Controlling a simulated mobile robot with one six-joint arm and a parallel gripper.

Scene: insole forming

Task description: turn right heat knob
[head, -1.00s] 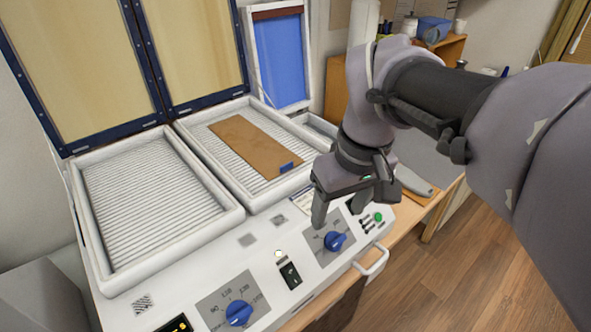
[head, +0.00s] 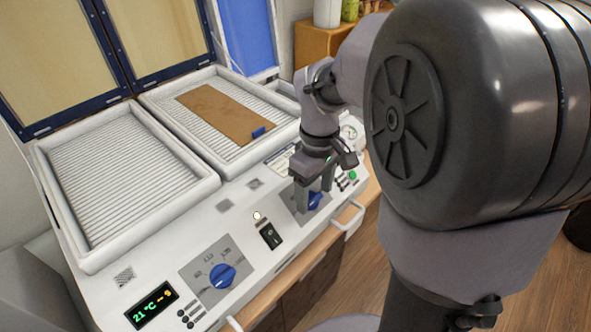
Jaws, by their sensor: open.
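The right heat knob (head: 315,200) is blue and sits on a grey dial plate at the right of the white machine's front panel. My gripper (head: 315,205) points down at this knob with its fingers apart. The fingers stand at the knob and partly hide it. I cannot tell whether they touch it. The left heat knob (head: 222,275), also blue, sits on its own dial plate nearer the camera.
A black switch (head: 270,236) lies between the knobs. A display (head: 152,305) reads 21 °C. A brown sheet (head: 222,114) with a blue tab lies on the right ribbed bed. White handles (head: 348,216) stick out at the front edge. The lids stand open.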

